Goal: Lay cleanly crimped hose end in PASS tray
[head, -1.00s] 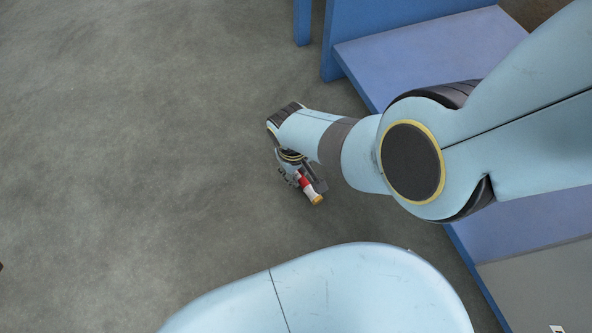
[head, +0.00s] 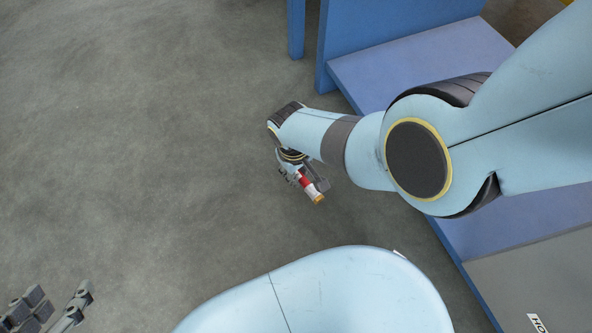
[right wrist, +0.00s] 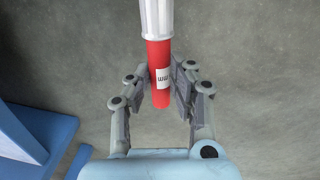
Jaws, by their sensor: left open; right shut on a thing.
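My right gripper (head: 306,182) hangs over the grey floor in the middle of the head view, shut on the hose end (head: 312,192). The hose end is a short red piece with a white band and a yellow-orange tip. In the right wrist view the right gripper (right wrist: 160,86) has its fingers on either side of the hose end (right wrist: 158,52), which shows a red body, a small printed label and a white ribbed part. The crimp's quality cannot be told. My left gripper (head: 50,307) is open and empty at the bottom left. No PASS tray is recognisable.
A blue frame with a flat shelf (head: 415,60) stands at the upper right, partly behind my right arm. A grey panel (head: 530,285) with a partly cut-off label (head: 537,323) is at the lower right. Open floor (head: 130,130) fills the left.

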